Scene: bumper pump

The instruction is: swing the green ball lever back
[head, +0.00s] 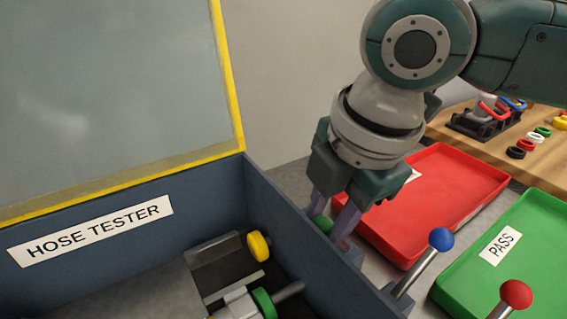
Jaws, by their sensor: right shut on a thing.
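The green ball lever's ball (323,224) sits beside the right wall of the hose tester box. My right gripper (333,228) comes down from above and is shut on the green ball, with a finger on either side of it. The fingers hide much of the ball, and the lever's rod is hidden. My left gripper is not in view.
The hose tester (262,188) has a yellow-framed clear lid (120,100) standing up. A blue ball lever (441,239) and a red ball lever (516,294) stand to the right. A red tray (478,165) and a green PASS tray (540,215) lie beyond. A wooden table (545,160) holds several coloured rings.

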